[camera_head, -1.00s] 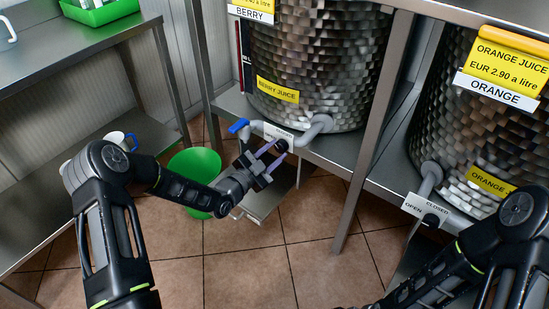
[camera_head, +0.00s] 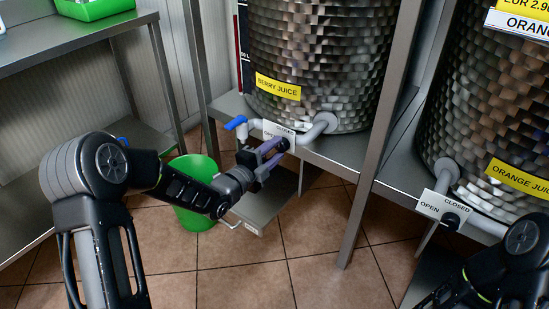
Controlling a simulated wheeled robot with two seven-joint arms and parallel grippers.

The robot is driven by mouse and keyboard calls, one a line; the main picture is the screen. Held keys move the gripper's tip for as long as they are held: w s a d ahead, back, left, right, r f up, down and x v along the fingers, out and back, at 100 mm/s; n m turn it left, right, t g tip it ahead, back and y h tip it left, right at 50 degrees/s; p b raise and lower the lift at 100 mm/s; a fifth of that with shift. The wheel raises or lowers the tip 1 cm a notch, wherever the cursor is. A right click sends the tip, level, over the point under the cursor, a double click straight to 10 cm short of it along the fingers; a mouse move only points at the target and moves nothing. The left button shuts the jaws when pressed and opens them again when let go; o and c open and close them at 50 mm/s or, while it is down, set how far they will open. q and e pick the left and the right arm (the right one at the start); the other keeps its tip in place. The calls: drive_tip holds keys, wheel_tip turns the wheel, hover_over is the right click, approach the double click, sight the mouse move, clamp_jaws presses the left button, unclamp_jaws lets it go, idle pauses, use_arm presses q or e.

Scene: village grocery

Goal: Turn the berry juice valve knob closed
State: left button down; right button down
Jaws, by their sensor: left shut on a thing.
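The berry juice tank (camera_head: 320,60) is a dimpled metal drum with a yellow "BERRY JUICE" label (camera_head: 278,87). A grey pipe runs from its base, with a white OPEN/CLOSED plate (camera_head: 281,131). The dark round valve knob (camera_head: 283,144) sits at the plate's lower edge, partly hidden by my fingers. My left gripper (camera_head: 272,153) reaches it from the lower left and is shut on the knob. The knob's exact angle cannot be read. Only part of my right arm shows at the lower right; its gripper is not visible.
A blue-handled tap (camera_head: 235,123) is on the pipe's left end, above a green bucket (camera_head: 193,178) on the tiled floor. The orange juice tank (camera_head: 490,110) with its own plate (camera_head: 443,208) stands right of a metal post (camera_head: 372,150). A metal shelf (camera_head: 85,50) is at left.

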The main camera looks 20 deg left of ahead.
idle(0.5)
use_arm(q)
drive_tip(key=c, duration=0.9)
unclamp_jaws()
drive_tip(key=p+v, duration=0.1)
drive_tip(key=v, duration=0.6)
drive_tip(key=shift+s, duration=0.4)
drive_tip(key=shift+a, duration=0.1)
